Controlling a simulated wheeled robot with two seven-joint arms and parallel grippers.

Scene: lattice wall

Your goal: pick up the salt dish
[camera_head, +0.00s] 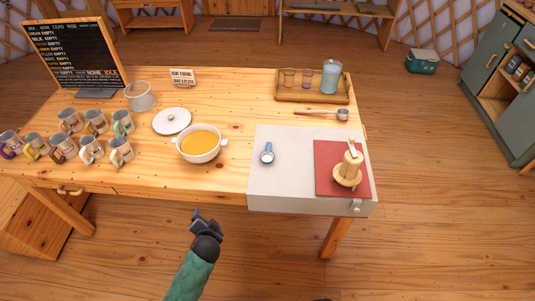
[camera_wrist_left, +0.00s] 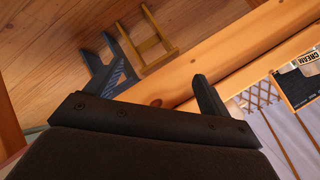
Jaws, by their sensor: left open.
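A small round dish with white contents and a blue part at its back (camera_head: 267,157), which looks like the salt dish, sits on the pale grey board (camera_head: 285,198) at the right of the table. My left gripper (camera_head: 198,214) is in front of the table's near edge, left of and nearer than the dish, and apart from it. In the left wrist view its two fingers (camera_wrist_left: 155,60) are spread with nothing between them. The dish does not show clearly in that view. My right gripper is not in view.
A pot of orange soup (camera_head: 200,142) stands left of the board, with a white lid (camera_head: 171,121) behind it. A red mat (camera_head: 327,184) carries a wooden press-like item (camera_head: 347,173). Several mugs (camera_head: 64,147) stand at the left. A tray (camera_head: 284,97) and ladle (camera_head: 341,115) lie behind.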

